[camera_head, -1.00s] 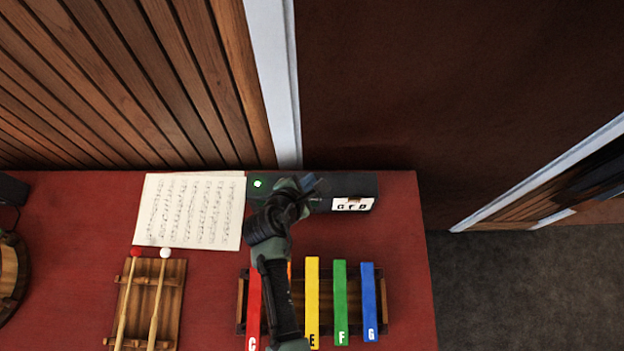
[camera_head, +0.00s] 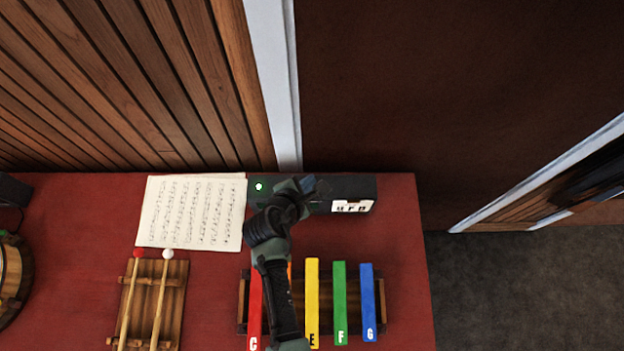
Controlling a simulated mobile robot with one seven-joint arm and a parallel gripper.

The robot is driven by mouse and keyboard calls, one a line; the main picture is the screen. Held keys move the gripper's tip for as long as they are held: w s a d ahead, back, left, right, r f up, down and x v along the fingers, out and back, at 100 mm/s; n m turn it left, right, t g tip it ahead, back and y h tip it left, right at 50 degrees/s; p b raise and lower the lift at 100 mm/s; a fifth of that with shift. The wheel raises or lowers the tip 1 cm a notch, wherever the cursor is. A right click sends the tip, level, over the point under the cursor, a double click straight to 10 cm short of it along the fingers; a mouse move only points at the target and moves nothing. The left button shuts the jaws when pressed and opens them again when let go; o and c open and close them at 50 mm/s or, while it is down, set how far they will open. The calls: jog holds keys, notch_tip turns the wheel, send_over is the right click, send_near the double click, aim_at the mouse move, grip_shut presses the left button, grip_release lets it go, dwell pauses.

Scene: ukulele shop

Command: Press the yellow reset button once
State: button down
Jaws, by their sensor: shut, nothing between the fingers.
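A long black box (camera_head: 338,203) lies along the back edge of the red table. It has a lit green spot (camera_head: 259,187) at its left end and a white label with dark letters (camera_head: 352,207) near its right end. No yellow button shows; the middle of the box is partly hidden by my arm and gripper. My gripper (camera_head: 308,184) is over the middle of the box, shut and empty. I cannot tell whether it touches the box.
A xylophone with red, yellow, green and blue bars (camera_head: 340,303) lies under and right of my arm. Sheet music (camera_head: 192,212) lies left of the box. Two mallets rest on a wooden rack (camera_head: 174,300). The red table (camera_head: 405,240) is clear at right.

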jog(key=shift+r, duration=0.25)
notch_tip(320, 180, up, 5)
jog(key=p, duration=0.5)
dwell(1.0)
